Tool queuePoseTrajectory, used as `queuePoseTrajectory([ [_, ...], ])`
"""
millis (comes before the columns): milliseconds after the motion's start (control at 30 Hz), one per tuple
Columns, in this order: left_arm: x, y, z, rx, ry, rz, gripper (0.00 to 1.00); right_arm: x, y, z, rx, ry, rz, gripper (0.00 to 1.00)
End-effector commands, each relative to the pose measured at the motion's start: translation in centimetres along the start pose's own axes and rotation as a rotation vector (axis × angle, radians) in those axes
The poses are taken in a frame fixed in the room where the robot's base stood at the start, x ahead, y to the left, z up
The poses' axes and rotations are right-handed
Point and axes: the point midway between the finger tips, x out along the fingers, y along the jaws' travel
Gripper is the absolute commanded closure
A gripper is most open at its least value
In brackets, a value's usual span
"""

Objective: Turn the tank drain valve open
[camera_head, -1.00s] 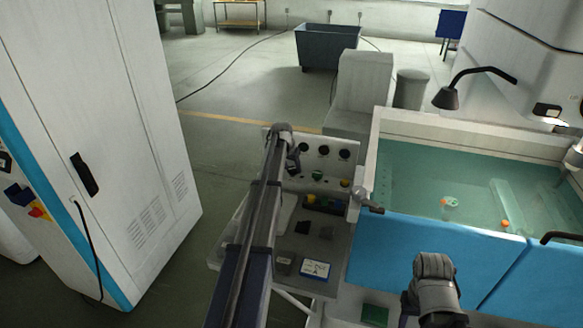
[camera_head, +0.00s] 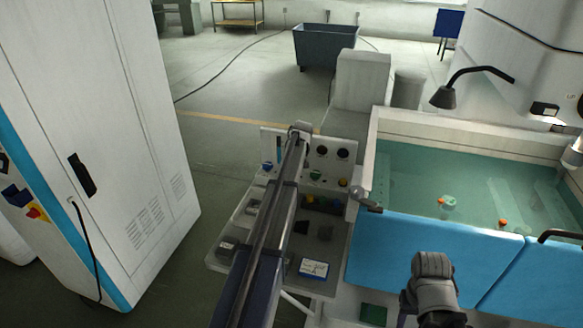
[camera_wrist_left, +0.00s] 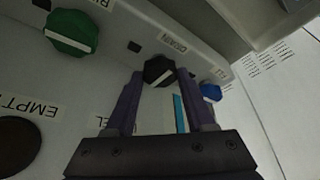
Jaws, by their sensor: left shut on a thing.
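The drain valve appears as a dark faceted knob (camera_wrist_left: 159,71) on a pale panel in the left wrist view. A label that seems to read DRAIN, upside down, is beside it. My left gripper (camera_wrist_left: 160,76) has a finger on each side of this knob and is shut on it. Whether the knob has turned cannot be told. In the head view my left arm reaches the control panel (camera_head: 334,168) and hides the knob and the fingertips. One link of my right arm shows at the lower right, but its gripper is not visible.
A green knob (camera_wrist_left: 72,32) and a blue knob (camera_wrist_left: 210,91) flank the dark one. A water-filled tank (camera_head: 412,160) with blue front panels stands right of the panel. A white cabinet (camera_head: 120,120) stands at left. Small items lie on the shelf (camera_head: 335,236) below the panel.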

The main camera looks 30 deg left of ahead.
Motion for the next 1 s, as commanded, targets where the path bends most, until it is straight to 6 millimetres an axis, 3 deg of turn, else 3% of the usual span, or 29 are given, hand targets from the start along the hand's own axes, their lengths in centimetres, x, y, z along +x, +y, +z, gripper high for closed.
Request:
queuePoseTrajectory([
  [800,0.00,0.07,0.09,-0.094,-0.003,-0.038,1.00,0.01,0.00,0.00,0.000,0.000,0.000,0.50],
  [833,0.00,0.07,0.09,-0.094,-0.003,-0.038,0.42,0.01,0.00,0.00,0.000,0.000,0.000,0.50],
  [900,0.00,0.08,0.08,-0.094,-0.003,-0.038,0.35,0.01,0.00,0.00,0.000,0.000,0.000,0.50],
  [1000,0.00,0.08,0.06,-0.093,-0.002,-0.038,0.33,0.01,0.00,0.00,0.000,0.000,0.000,0.50],
])
